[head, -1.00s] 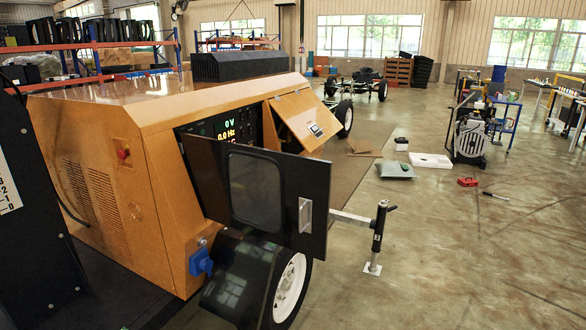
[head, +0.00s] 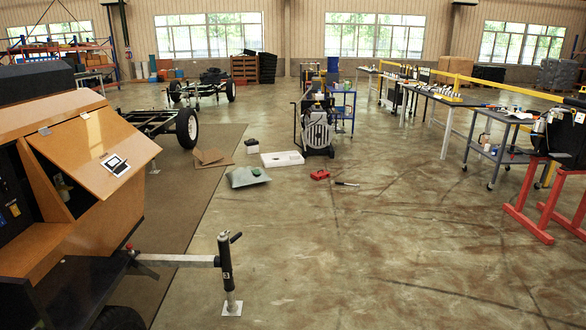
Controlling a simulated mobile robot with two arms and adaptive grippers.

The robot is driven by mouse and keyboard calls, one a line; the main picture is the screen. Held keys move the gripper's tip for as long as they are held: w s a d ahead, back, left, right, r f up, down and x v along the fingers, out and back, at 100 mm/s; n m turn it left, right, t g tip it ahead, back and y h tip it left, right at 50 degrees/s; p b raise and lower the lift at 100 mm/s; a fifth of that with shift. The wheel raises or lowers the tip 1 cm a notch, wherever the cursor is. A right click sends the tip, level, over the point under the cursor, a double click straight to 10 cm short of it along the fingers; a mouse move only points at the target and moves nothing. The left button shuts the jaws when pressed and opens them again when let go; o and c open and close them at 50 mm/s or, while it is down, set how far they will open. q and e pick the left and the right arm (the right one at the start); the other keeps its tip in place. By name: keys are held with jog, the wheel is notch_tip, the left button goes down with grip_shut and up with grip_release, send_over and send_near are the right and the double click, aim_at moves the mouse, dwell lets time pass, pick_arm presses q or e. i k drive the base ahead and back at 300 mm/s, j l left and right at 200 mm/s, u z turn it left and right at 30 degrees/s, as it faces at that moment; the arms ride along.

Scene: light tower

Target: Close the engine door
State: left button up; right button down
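The orange generator (head: 60,245) stands at the left edge of the head view, cut off by the frame. An orange door panel (head: 90,150) on it stands open, tilted out from the body. A dark gap shows behind its left edge. A black and silver latch plate (head: 115,164) sits near the panel's lower right corner. I cannot tell for certain that this panel is the engine door. The black windowed door is out of view. Neither of my grippers shows.
A tow bar with an upright black jack (head: 226,270) sticks out from the generator's front. A grey bag (head: 248,177), a white slab (head: 282,159) and a red box (head: 320,174) lie on the floor. Workbenches (head: 440,98) line the right. The middle and right foreground floor is clear.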

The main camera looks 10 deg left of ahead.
aim_at(99, 149)
jog(key=i+u, duration=0.3)
jog(key=i, duration=0.3)
jog(key=i+l+u, duration=0.1)
jog(key=i+u, duration=0.15)
jog(key=i, duration=0.3)
jog(key=i+l+u, duration=0.3)
jog(key=i, duration=0.3)
